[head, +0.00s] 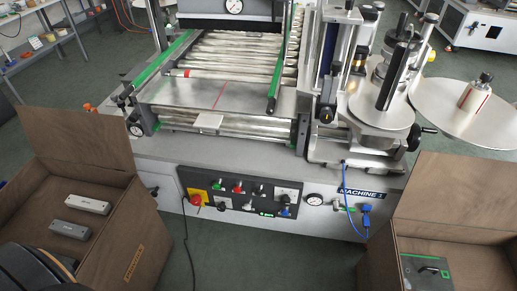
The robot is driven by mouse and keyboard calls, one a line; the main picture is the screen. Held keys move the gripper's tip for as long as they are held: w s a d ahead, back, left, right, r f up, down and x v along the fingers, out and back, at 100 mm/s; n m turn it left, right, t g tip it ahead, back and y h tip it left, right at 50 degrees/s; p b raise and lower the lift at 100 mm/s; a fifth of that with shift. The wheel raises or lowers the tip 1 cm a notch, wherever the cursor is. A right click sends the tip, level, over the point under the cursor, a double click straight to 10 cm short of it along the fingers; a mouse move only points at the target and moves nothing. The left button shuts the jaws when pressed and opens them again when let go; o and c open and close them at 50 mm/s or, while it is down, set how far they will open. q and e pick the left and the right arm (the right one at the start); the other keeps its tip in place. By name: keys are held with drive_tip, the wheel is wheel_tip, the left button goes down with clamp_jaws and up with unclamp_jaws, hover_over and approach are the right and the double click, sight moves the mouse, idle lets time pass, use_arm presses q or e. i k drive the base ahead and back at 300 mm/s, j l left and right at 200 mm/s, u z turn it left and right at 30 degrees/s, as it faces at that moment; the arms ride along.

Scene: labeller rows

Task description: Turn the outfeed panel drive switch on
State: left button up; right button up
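A dark control panel (240,203) is set in the front face of the labelling machine, below the roller conveyor (235,60). It carries a red button on a yellow plate (197,198) at the left, with green and red controls and several dark ones to its right. A pale plate with a dark control (287,194) is at the right end, with a blue part below it. The labels are too small to read, so I cannot tell which control is the outfeed drive switch or how it is set.
An open brown box (125,235) stands at the left front with two grey blocks inside. Another brown box (480,240) at the right front holds a grey-green item. A black cable (187,245) hangs onto the floor. The floor before the panel is otherwise clear.

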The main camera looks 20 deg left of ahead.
sight(221, 207)
drive_tip(key=u, duration=0.85)
